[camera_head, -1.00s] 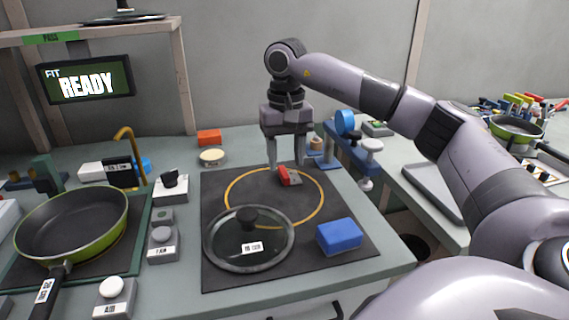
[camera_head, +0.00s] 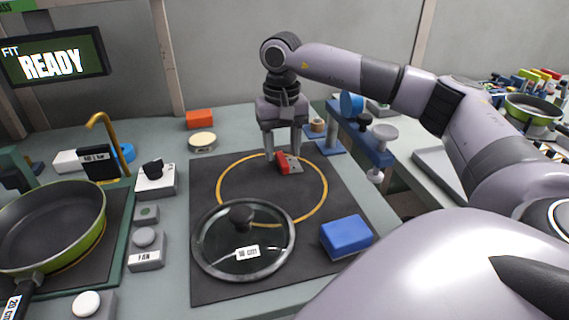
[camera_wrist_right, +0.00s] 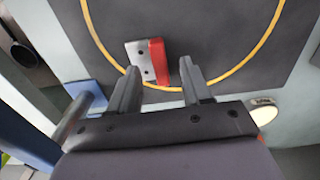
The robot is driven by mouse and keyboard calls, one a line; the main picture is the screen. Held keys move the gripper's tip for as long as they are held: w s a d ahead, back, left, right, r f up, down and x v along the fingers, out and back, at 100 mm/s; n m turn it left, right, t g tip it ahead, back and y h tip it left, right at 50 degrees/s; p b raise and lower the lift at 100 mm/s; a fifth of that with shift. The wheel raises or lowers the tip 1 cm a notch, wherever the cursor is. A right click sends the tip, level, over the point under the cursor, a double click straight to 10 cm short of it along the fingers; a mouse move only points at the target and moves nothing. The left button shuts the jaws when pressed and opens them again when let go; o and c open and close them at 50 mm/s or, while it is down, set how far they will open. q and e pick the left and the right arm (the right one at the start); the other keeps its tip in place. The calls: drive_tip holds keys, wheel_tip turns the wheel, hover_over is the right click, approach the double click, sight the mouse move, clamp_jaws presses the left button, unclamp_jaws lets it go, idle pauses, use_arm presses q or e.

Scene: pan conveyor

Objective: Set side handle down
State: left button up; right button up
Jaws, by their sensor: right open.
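The side handle (camera_head: 289,164), a small red and grey piece with screw holes, lies on the dark mat (camera_head: 205,285) at the far part of the yellow ring. It also shows in the right wrist view (camera_wrist_right: 146,61), just beyond the fingertips. My right gripper (camera_head: 283,154) points down over the handle, its two fingers apart. In the right wrist view the open gripper (camera_wrist_right: 158,70) has a finger on either side of the handle's near end, with nothing clamped. Whether a finger touches the handle is hard to tell. My left gripper is not in view.
A glass lid (camera_head: 215,245) and a blue block (camera_head: 346,237) rest on the mat's near part. A green pan (camera_head: 95,240) stands at left beside button boxes (camera_head: 146,250). A blue stand (camera_head: 365,140) is right of the gripper. The mat's middle is clear.

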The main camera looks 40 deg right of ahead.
drive_tip(key=shift+f, duration=0.95)
drive_tip(key=shift+c, duration=0.3)
clamp_jaws()
drive_tip(key=shift+r, duration=0.1)
